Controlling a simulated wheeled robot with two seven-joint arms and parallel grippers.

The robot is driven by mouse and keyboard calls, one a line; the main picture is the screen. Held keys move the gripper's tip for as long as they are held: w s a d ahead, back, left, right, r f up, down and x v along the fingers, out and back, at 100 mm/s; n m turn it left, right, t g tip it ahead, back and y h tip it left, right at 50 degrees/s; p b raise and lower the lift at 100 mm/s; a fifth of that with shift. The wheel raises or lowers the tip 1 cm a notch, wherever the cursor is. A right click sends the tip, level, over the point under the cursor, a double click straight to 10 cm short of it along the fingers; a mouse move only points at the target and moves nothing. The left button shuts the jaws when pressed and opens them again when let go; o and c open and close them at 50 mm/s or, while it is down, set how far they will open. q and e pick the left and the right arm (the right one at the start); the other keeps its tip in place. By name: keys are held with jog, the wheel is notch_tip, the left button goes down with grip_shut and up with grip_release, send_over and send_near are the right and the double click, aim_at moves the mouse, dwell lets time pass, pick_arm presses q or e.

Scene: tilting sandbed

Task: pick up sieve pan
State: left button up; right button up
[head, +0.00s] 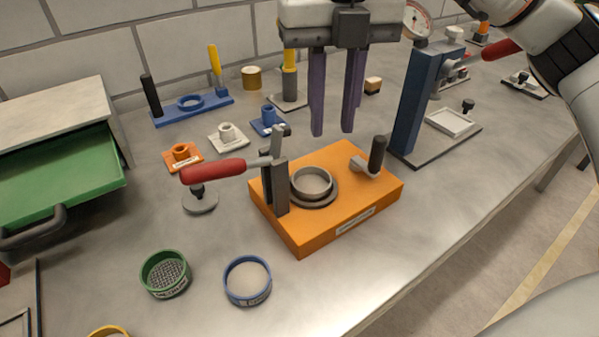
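Two round sieve-like dishes stand on the grey bench at the front: a green one (166,274) with a mesh floor and a blue one (247,281) with a plain, pale floor. A yellow rim (108,332) is cut off by the bottom edge. The labels are too small to read, so I cannot tell for sure which is the sieve pan. My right gripper (333,133) points down with its two purple fingers apart and nothing between them. It hangs above and behind the orange fixture, away from the dishes. My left gripper is not in view.
The orange fixture (355,222) with a grey ring and red-handled clamp (213,171) stands mid-bench. A blue press (417,100) is at right, an open green drawer (60,180) at left. Small blocks stand behind. Bench around the blue dish is clear.

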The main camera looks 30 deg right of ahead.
aim_at(329, 176)
jog(key=shift+s+a+f+b, duration=0.1)
jog(key=shift+f+b, duration=0.25)
jog(key=shift+f, duration=1.15)
jog(key=shift+s+d+f+b, duration=0.15)
jog(key=shift+f+b, duration=0.2)
jog(key=shift+f, duration=1.15)
jog(key=shift+s+a+f+b, duration=0.15)
jog(key=shift+f+b, duration=0.2)
jog(key=shift+f, duration=1.15)
jog(key=shift+c, duration=0.4)
grip_shut()
